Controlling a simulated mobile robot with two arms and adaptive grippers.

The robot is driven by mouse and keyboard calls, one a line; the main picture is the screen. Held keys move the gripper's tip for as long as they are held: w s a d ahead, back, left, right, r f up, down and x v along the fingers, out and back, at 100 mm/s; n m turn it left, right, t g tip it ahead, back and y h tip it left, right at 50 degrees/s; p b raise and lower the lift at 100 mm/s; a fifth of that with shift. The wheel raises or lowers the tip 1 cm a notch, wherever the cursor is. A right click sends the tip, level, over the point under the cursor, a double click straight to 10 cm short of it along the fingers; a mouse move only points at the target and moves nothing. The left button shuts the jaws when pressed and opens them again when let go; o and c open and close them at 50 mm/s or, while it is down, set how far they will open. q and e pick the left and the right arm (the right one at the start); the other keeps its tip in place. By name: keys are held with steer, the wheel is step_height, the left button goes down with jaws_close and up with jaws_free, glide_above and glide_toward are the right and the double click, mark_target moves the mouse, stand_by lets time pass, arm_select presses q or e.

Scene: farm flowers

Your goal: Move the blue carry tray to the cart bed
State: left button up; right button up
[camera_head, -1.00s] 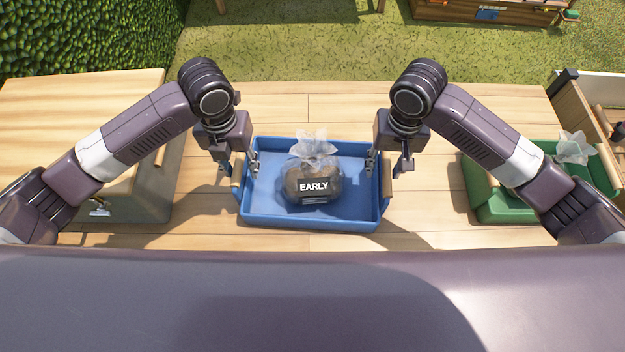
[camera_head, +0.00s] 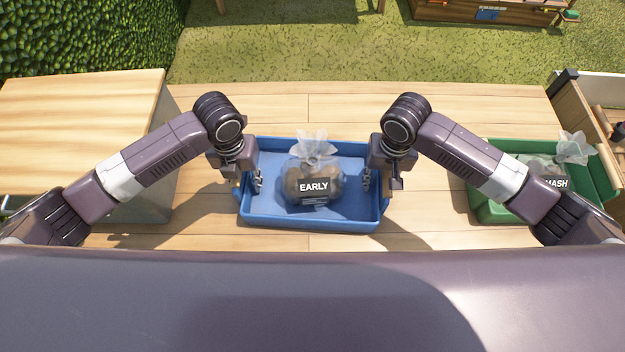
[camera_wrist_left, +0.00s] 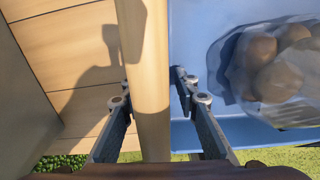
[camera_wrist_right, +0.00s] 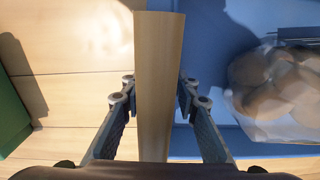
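The blue carry tray (camera_head: 300,220) sits on the wooden table in the middle of the head view. A clear bag of brown bulbs labelled EARLY (camera_head: 313,180) lies in it. My left gripper (camera_wrist_left: 153,90) has its fingers on either side of the tray's left wooden handle (camera_wrist_left: 146,50), with gaps showing. My right gripper (camera_wrist_right: 158,90) has its fingers on either side of the right wooden handle (camera_wrist_right: 157,60), also with gaps. Both grippers are open. In the head view the arms hide most of both handles.
A green tray (camera_head: 490,212) with a bag in it stands to the right, partly behind my right arm. A wooden-topped box (camera_head: 80,110) stands at the left. Bare wooden tabletop (camera_head: 430,215) lies between the two trays. Grass and a hedge (camera_head: 90,35) are beyond.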

arm_select(q)
jaws_close()
arm_select(e)
jaws_close()
arm_select(q)
steer(key=shift+w+r, duration=0.1)
steer(key=shift+r, duration=0.15)
arm_select(e)
steer(key=shift+w+r, duration=0.1)
steer(key=shift+r, duration=0.15)
